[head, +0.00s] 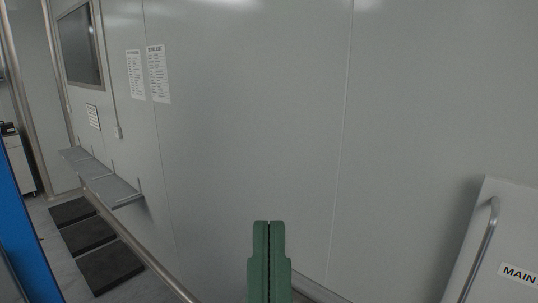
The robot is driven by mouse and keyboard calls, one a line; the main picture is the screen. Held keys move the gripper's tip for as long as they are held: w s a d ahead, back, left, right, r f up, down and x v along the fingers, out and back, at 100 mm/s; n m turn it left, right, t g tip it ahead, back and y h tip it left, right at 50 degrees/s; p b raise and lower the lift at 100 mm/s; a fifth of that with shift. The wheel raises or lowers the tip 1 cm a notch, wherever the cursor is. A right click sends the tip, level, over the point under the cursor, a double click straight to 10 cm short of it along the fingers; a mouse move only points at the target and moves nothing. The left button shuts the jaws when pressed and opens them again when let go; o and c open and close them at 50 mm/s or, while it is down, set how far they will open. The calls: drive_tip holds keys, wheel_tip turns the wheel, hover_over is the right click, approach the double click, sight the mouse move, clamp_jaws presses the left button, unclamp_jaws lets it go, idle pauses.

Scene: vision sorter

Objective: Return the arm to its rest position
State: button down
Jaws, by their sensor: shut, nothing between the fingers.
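My gripper (269,225) shows at the bottom centre of the head view as two green fingers side by side, pointing up in the picture. The fingers lie against each other with only a thin dark line between them, and nothing is held. The gripper appears in front of the plain grey wall (255,120), and I see no contact with anything. The rest of my arm is outside the frame.
A white cabinet (505,225) with a metal handle and a "MAIN" label stands at the lower right. A grey wall shelf (105,183) and several dark floor mats (85,237) are at left. A blue panel (22,235) edges the lower left.

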wheel_tip(320, 180, up, 21)
drive_tip(key=p, duration=1.7)
drive_tip(key=shift+a, duration=0.15)
